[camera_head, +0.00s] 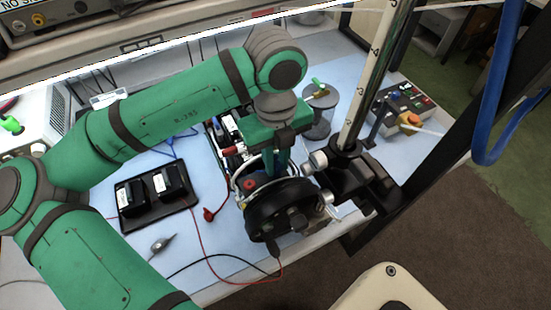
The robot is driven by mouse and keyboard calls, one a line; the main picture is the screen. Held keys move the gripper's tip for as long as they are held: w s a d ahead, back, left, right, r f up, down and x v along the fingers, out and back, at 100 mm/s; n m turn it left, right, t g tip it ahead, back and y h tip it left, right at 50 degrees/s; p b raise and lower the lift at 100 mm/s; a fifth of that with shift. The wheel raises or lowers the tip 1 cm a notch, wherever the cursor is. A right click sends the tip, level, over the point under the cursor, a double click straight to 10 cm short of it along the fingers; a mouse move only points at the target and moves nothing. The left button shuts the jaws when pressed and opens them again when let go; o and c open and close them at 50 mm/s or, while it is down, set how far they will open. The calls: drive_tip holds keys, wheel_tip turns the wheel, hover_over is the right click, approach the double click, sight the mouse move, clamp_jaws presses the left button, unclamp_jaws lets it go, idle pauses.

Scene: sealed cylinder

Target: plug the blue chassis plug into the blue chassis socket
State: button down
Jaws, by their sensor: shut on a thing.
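My gripper (277,168) points down in the middle of the head view, at the upper side of a dark round cylinder end (262,222). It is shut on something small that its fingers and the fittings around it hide. I cannot tell the held thing's colour or shape. I cannot pick out the blue chassis plug or the blue chassis socket for certain. A thin blue lead (178,143) lies on the bench left of the equipment, with its ends hard to make out. I cannot tell whether the held thing touches the cylinder.
A black tray with two black boxes (157,197) stands left on the light-blue bench. Red and black leads run around the cylinder. A graduated post (372,75) with a black clamp rises close on its right.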

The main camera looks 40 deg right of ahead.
drive_tip(key=shift+a+f, duration=0.1)
drive_tip(key=shift+f, duration=0.45)
drive_tip(key=shift+s+f, duration=0.1)
drive_tip(key=shift+s, duration=0.1)
drive_tip(key=c, duration=1.7)
unclamp_jaws()
drive_tip(key=shift+o, duration=0.2)
drive_tip(key=shift+w, duration=0.2)
wheel_tip(320, 180, up, 11)
drive_tip(key=shift+d, duration=0.3)
